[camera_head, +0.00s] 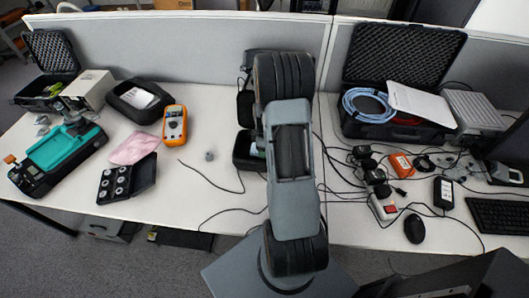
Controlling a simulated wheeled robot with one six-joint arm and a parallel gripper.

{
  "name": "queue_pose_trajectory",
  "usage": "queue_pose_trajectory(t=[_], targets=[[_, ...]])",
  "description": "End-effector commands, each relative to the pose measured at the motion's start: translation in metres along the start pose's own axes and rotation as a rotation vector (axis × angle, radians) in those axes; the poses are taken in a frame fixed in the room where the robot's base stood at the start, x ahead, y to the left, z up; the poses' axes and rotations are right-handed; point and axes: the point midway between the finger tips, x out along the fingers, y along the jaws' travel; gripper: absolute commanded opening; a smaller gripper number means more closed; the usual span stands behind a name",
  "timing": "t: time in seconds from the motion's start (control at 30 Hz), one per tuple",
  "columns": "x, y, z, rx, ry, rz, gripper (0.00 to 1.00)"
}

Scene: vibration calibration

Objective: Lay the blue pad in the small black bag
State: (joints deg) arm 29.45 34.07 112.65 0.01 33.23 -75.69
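I cannot make out a blue pad; a pink pad-like sheet (135,147) lies on the left half of the table. A small open black bag or case (243,153) stands mid-table, partly hidden behind my arm; something small and pale shows at its inner edge. Another low black pouch (126,106) with a white paper on it lies farther left; I cannot tell which is the small black bag. My arm rises across the middle of the picture and its end is hidden behind its links, so my gripper does not show.
A teal device (62,153), an orange multimeter (175,125) and a black case of round parts (127,181) stand left. A large open foam case (402,75), cables, a mouse (414,229) and a keyboard (499,216) crowd the right. A grey partition (200,45) runs behind.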

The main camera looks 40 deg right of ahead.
Motion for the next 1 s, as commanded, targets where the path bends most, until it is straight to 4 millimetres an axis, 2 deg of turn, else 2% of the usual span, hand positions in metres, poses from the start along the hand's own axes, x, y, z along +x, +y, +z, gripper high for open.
queue_pose_trajectory(t=[0.1, 0.23, 0.7, 0.73, 1.0], targets=[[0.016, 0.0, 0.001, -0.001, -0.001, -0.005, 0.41], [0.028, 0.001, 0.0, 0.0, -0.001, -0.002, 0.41], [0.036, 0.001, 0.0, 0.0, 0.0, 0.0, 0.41], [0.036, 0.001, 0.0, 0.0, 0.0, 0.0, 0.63], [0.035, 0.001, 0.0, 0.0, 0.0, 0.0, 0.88]])
